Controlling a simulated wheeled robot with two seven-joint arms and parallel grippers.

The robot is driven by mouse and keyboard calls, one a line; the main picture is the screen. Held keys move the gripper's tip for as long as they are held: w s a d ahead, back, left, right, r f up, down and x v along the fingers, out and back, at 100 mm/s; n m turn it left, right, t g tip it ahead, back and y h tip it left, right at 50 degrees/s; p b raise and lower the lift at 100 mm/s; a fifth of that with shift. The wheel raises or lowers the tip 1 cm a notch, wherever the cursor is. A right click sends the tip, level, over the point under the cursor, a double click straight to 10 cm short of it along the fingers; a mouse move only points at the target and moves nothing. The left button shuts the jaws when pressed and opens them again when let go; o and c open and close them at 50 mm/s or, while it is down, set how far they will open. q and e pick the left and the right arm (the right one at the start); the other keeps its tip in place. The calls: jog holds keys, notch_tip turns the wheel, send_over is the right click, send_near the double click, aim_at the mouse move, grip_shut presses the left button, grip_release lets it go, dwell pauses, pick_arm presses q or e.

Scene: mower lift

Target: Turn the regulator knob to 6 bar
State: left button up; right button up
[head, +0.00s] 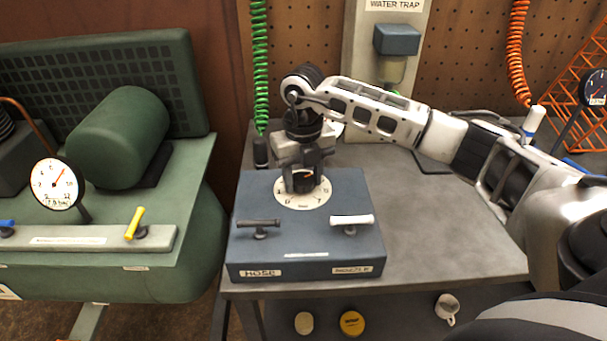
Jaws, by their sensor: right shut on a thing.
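The regulator knob sits on top of the blue-grey box (306,252), at the middle of a round cream dial plate (303,200) with numbers around it. My right gripper (302,180) points down from above and is shut on the knob. The gripper hides most of the knob; a small orange mark shows between the fingers. I cannot read which number the knob points to. A small gauge (594,88) at the right edge is too small to read. My left gripper is not in view.
The box's front has a dark lever (258,226) and a white lever (352,222). At the left stands a green compressor (120,140) with a round gauge (56,184) and a yellow lever (135,222). The grey bench (440,230) is clear right of the box.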

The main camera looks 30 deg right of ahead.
jog(key=m, duration=0.3)
jog(key=shift+r+m, duration=0.1)
jog(key=shift+m, duration=0.3)
jog(key=shift+m+p, duration=0.45)
jog(key=shift+m, duration=0.65)
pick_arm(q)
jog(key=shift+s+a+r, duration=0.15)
pick_arm(e)
jog(key=shift+w+m, duration=0.1)
jog(key=shift+m, duration=0.8)
jog(key=o, duration=1)
jog(key=shift+c, duration=0.2)
